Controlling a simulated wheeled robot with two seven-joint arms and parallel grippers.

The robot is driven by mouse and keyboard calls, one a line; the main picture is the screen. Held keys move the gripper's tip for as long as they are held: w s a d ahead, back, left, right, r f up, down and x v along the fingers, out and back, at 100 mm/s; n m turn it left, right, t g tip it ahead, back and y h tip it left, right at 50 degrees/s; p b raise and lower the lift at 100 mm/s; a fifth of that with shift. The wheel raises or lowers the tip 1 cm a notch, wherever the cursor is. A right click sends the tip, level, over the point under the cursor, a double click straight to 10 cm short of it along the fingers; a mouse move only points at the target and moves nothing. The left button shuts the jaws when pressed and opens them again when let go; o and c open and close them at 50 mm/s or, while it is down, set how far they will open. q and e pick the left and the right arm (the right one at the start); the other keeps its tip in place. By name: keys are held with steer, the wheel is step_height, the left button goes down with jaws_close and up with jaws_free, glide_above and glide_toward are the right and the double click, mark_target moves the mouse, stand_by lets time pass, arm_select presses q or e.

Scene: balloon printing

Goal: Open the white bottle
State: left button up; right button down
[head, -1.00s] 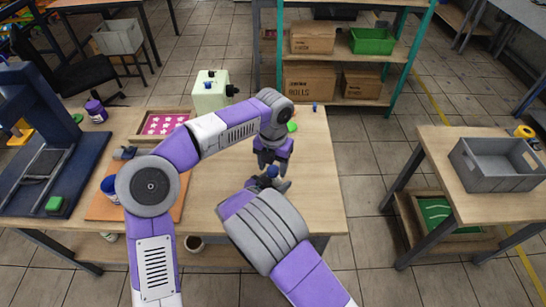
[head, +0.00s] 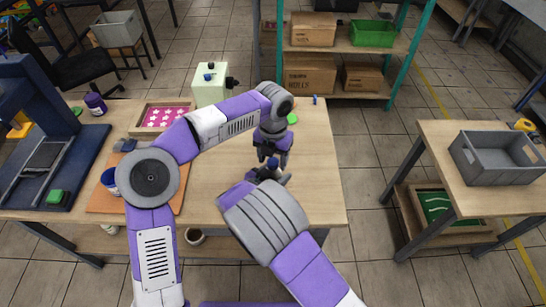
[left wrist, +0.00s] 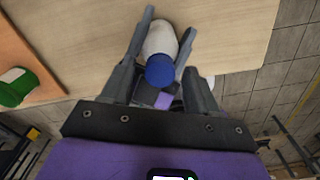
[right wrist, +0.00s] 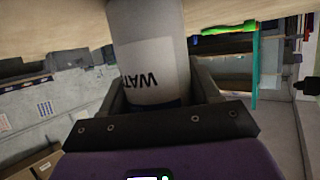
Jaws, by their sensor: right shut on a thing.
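The white bottle (left wrist: 161,40) has a blue cap (left wrist: 159,70). In the head view only the blue cap (head: 272,163) shows clearly between the two hands. My right gripper (head: 270,174) is shut on the bottle's body; the right wrist view shows the white bottle (right wrist: 150,55) with upside-down lettering between its fingers. My left gripper (head: 272,155) points down just above the cap. In the left wrist view its fingers stand apart on either side of the cap, with gaps visible, so it is open. The bottle's lower part is hidden in the head view.
The wooden table (head: 310,190) is clear to the right of the hands. A pale green box (head: 209,85), a tray with pink star print (head: 161,118) and a blue press (head: 50,160) stand to the left. A grey bin (head: 495,165) sits on the right table.

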arm_select(q)
steer(key=shift+r, duration=2.25)
arm_select(e)
steer(key=shift+c, duration=0.8)
jaws_free()
